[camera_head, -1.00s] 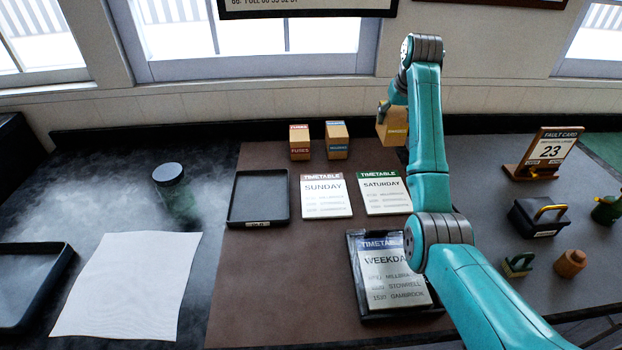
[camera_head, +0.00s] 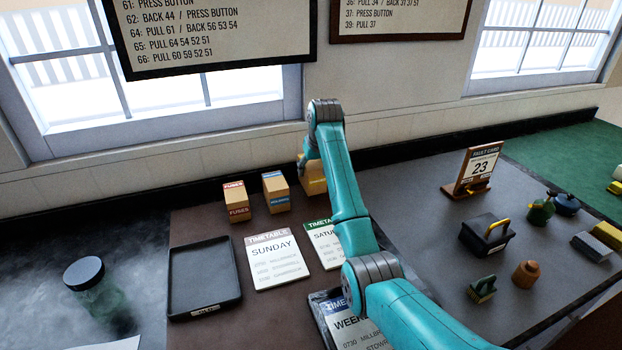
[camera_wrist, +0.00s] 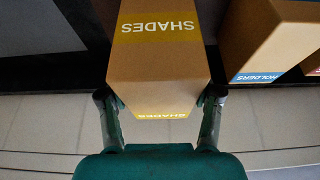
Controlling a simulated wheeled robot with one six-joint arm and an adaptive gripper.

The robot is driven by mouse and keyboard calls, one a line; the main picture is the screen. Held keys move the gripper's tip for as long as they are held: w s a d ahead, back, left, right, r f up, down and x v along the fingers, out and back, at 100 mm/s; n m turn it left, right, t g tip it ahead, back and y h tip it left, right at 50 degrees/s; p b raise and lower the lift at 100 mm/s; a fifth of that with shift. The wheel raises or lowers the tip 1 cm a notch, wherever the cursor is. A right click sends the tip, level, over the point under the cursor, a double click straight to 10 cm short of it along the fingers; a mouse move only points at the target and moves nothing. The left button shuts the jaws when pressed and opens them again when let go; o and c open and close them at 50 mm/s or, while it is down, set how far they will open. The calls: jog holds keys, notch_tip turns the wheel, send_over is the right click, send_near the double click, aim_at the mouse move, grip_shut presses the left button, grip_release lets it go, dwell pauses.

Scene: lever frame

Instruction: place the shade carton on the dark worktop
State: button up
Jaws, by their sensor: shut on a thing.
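The shade carton (camera_wrist: 158,62) is a brown box with yellow SHADES labels. My gripper (camera_wrist: 160,97) is shut on it, one finger on each side, in the wrist view. In the head view the carton (camera_head: 315,182) shows partly behind my teal arm, right of the holders carton (camera_head: 276,193). My gripper (camera_head: 303,166) is at its upper left there. I cannot tell whether its base touches the surface below. The dark worktop (camera_head: 40,262) is the black, cloudy-looking surface at the left.
A fuses carton (camera_head: 237,203) stands left of the holders carton. A black tray (camera_head: 205,305) and timetable cards (camera_head: 277,262) lie on the brown surface (camera_head: 190,222). A dark-lidded jar (camera_head: 88,280) stands on the dark worktop. The grey surface at right holds several items, including a fault card stand (camera_head: 474,172).

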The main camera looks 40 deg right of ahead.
jog(key=shift+f, duration=1.5)
jog(key=o, duration=1.3)
jog(key=shift+f, duration=0.15)
jog(key=v, duration=1.2)
jog(key=shift+s, duration=0.1)
